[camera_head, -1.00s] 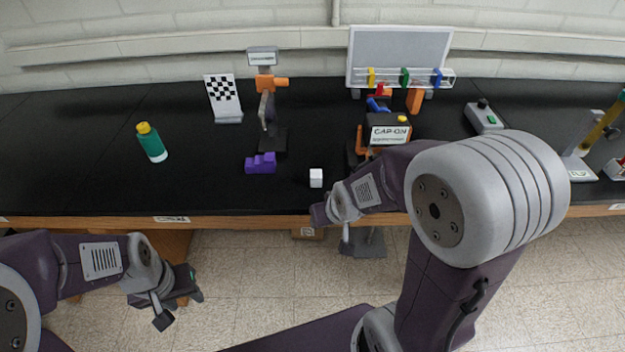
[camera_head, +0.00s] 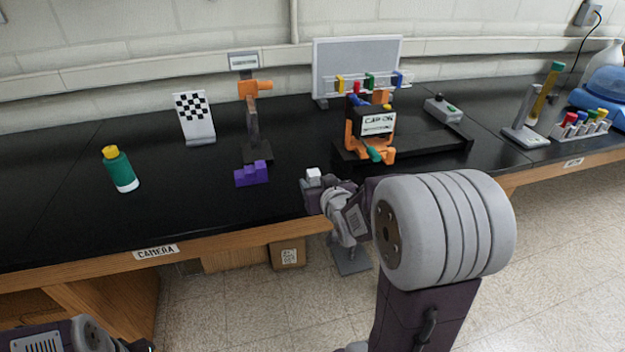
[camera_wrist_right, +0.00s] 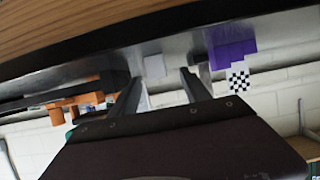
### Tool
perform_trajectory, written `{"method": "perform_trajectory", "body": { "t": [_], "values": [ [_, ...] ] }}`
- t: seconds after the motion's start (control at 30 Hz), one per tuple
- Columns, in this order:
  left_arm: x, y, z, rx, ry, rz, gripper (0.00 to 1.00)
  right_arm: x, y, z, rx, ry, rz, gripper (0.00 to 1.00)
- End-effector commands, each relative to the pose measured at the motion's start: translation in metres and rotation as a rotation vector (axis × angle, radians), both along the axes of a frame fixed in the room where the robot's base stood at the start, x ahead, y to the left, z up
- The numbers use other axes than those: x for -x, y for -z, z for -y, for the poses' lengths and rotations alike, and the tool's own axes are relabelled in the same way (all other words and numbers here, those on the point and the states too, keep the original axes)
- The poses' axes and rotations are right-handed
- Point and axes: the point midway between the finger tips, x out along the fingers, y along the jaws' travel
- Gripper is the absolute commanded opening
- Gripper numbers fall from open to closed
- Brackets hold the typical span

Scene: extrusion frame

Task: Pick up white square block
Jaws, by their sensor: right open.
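The white square block (camera_head: 313,175) stands on the black table near its front edge. It also shows in the right wrist view (camera_wrist_right: 155,66), ahead of my right gripper (camera_wrist_right: 160,88) and between the lines of its two fingers. The fingers are apart and nothing is held. In the head view my right gripper (camera_head: 318,190) is close at the near side of the block and partly hides its lower part. I cannot tell whether a finger touches it. Only a cut-off part of my left gripper (camera_head: 137,346) shows at the bottom left edge.
A purple stepped block (camera_head: 252,174) lies left of the white block. An orange and black fixture (camera_head: 368,130) stands behind it to the right. A green bottle (camera_head: 121,170) stands at the left. The table between bottle and purple block is clear.

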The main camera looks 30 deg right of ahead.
Motion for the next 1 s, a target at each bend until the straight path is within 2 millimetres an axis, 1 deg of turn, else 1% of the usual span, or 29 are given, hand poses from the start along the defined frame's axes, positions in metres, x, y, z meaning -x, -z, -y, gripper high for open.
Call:
{"method": "perform_trajectory", "body": {
  "t": [0.03, 0.1, 0.23, 0.3, 0.4, 0.57, 0.7, 0.8, 0.9, 1.0],
  "values": [
    [0.0, -0.023, 0.0, 0.0, 0.0, 0.001, 0.43, -0.003, -0.009, 0.0, -0.005, -0.002, -0.01, 0.55],
    [0.0, -0.039, 0.0, 0.0, 0.0, 0.001, 0.43, -0.007, -0.008, 0.001, -0.006, -0.002, -0.011, 0.55],
    [0.0, -0.059, 0.0, 0.0, 0.0, 0.001, 0.43, -0.012, -0.003, 0.003, 0.0, 0.002, -0.009, 0.55],
    [0.0, -0.05, 0.0, 0.0, 0.0, 0.001, 0.43, -0.022, 0.009, 0.006, 0.003, 0.002, -0.005, 0.55],
    [0.0, -0.049, 0.0, 0.0, 0.0, 0.0, 0.43, -0.029, 0.012, 0.007, 0.003, 0.001, -0.003, 0.55],
    [0.0, -0.05, 0.0, 0.0, 0.0, 0.0, 0.43, -0.034, 0.013, 0.009, 0.003, 0.002, -0.003, 0.55],
    [0.0, -0.054, 0.0, 0.0, 0.0, 0.0, 0.43, -0.058, 0.017, 0.019, 0.003, 0.002, -0.004, 0.55],
    [0.0, -0.053, 0.0, 0.0, 0.0, 0.001, 0.43, -0.072, 0.024, 0.022, 0.003, 0.001, -0.004, 0.55],
    [0.0, -0.053, 0.0, 0.0, 0.0, 0.001, 0.43, -0.078, 0.026, 0.024, 0.003, 0.001, -0.003, 0.55],
    [0.0, -0.053, 0.0, 0.0, 0.0, 0.0, 0.43, -0.078, 0.026, 0.024, 0.004, 0.002, -0.002, 0.55]
  ]
}}
